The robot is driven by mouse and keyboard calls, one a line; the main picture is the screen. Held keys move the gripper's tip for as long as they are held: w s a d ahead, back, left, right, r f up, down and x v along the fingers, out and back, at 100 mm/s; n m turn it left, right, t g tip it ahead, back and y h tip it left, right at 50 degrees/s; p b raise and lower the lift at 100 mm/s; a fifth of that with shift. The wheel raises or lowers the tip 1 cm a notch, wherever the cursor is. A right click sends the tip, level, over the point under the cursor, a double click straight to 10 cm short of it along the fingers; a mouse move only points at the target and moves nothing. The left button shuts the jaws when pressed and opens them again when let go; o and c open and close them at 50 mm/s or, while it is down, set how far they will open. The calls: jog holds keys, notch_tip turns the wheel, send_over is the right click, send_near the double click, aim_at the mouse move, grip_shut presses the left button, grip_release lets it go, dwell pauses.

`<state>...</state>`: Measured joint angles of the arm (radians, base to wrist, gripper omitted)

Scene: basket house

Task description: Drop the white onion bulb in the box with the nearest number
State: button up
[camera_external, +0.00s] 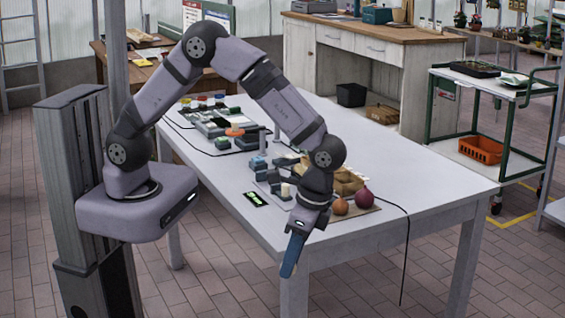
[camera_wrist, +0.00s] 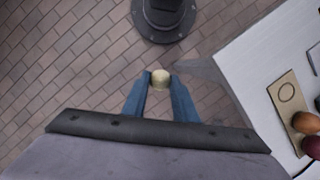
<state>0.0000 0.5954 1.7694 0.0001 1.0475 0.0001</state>
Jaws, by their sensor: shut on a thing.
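My gripper (camera_external: 290,268) hangs past the table's front edge, pointing down over the floor. A brown onion (camera_external: 340,207) and a red onion (camera_external: 364,198) rest on a tan board (camera_external: 352,213) at the table's near right corner. No numbered box can be made out clearly.
The grey table (camera_external: 410,183) carries several small blocks and containers, a brown carton (camera_external: 347,181) and a dark card with green marks (camera_external: 255,199). A black cable (camera_external: 405,250) hangs over its right edge. Open brick floor (camera_wrist: 60,60) lies below my gripper.

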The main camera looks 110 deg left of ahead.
jog(key=shift+a+r, duration=0.1)
dwell(0.4)
jog(key=shift+a+r, duration=0.15)
jog(key=shift+a, duration=0.1)
jog(key=s+a+r+n+h+p, duration=0.1)
jog(key=s+a+r+n+p, duration=0.3)
jog(key=a, duration=0.8)
jog(key=s+a+r+n+t+p, duration=0.15)
jog(key=s+a+p, duration=0.45)
jog(key=a, duration=0.6)
jog(key=s+a+r+n+h+p, duration=0.15)
jog(key=s+a+n+p, duration=0.35)
jog(key=a, duration=0.7)
jog(key=w+a+r+m+t+y+p, duration=0.1)
jog(key=w+a+r+m+y, duration=0.1)
jog(key=a+m, duration=0.7)
jog(key=w+a+r+m+y+p, duration=0.1)
jog(key=w+a+r+m+y, duration=0.2)
jog(key=a+m, duration=0.6)
jog(key=r+m, duration=0.1)
jog(key=m, duration=0.9)
jog(key=shift+w+r+t+y, duration=0.15)
jog(key=shift+w+t+y, duration=0.1)
jog(key=shift+t+y, duration=0.1)
